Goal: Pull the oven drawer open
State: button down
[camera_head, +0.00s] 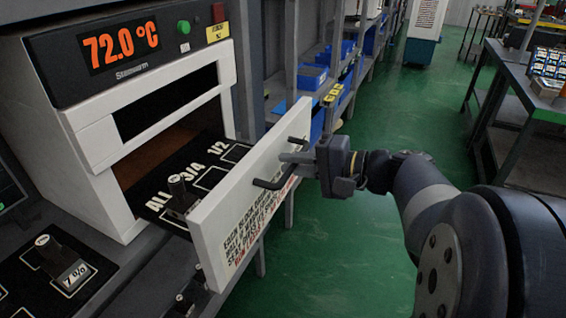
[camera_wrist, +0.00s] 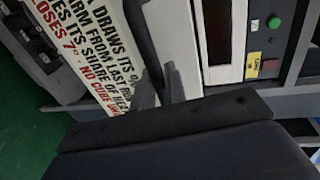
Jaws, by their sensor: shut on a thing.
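The white oven (camera_head: 100,137) stands at the left, with a display reading 72.0 °C. Its drawer (camera_head: 215,222) is pulled out well clear of the oven body, and the opening above shows dark. The drawer tray has marked places reading ALL, 3/4 and 1/2, with a dark valve block (camera_head: 180,195) near ALL. My gripper (camera_head: 292,158) is shut on the dark drawer handle (camera_head: 267,184), on the outer face of the drawer front.
Another valve block (camera_head: 62,262) marked 7 % sits on a dark plate at the lower left. Shelves with blue bins (camera_head: 312,75) stand behind the drawer. A workbench (camera_head: 520,85) is at the right. Open green floor (camera_head: 405,110) lies between.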

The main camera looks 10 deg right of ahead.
jog(key=shift+s+d, duration=0.3)
jog(key=shift+d, duration=0.05)
jog(key=c, duration=1.5)
grip_release()
jog(key=shift+c, duration=0.2)
jog(key=v, duration=1)
jog(key=shift+s+d, duration=0.2)
jog(key=shift+d, duration=0.15)
jog(key=shift+a, duration=0.1)
jog(key=shift+x, duration=5.55)
